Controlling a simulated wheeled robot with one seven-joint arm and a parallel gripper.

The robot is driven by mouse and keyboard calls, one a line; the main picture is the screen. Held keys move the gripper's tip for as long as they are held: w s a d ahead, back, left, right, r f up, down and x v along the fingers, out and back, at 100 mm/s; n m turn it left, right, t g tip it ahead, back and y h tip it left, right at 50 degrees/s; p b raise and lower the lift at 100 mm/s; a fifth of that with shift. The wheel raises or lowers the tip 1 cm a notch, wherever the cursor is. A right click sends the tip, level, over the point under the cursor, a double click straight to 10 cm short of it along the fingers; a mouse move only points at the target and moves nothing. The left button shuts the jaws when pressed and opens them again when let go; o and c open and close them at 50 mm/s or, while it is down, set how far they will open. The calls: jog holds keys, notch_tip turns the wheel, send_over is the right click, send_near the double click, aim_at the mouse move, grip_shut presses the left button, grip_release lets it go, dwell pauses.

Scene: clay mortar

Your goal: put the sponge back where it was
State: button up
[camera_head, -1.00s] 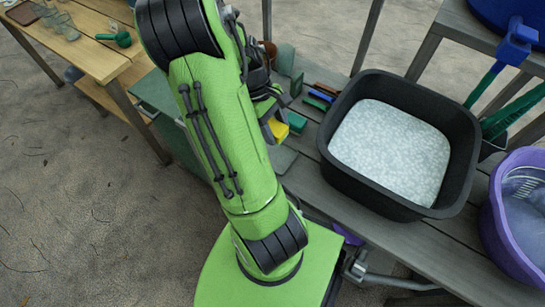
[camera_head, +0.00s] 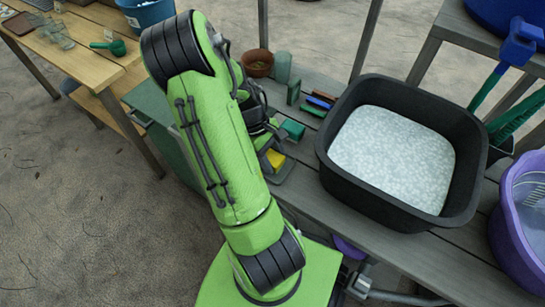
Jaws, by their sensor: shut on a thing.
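The sponge (camera_head: 275,158) shows as a small yellow block, partly hidden by my arm. My gripper (camera_head: 268,147) is shut on it, at the left end of the grey slatted bench; the fingertips are mostly hidden. The yellow block is over or at a flat grey plate (camera_head: 284,176) on the bench. I cannot tell whether it touches the plate. A separate green block (camera_head: 292,129) lies just beyond, to the upper right of my gripper.
A black tub (camera_head: 330,165) of pale, bubbly contents stands right of my gripper. Blue and red bars (camera_head: 318,102), green upright pieces and a brown pot (camera_head: 258,63) are behind. A purple basin (camera_head: 510,225) is far right. A wooden table (camera_head: 95,75) stands left.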

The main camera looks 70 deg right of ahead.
jog(key=o, duration=0.7)
jog(key=shift+o, duration=0.2)
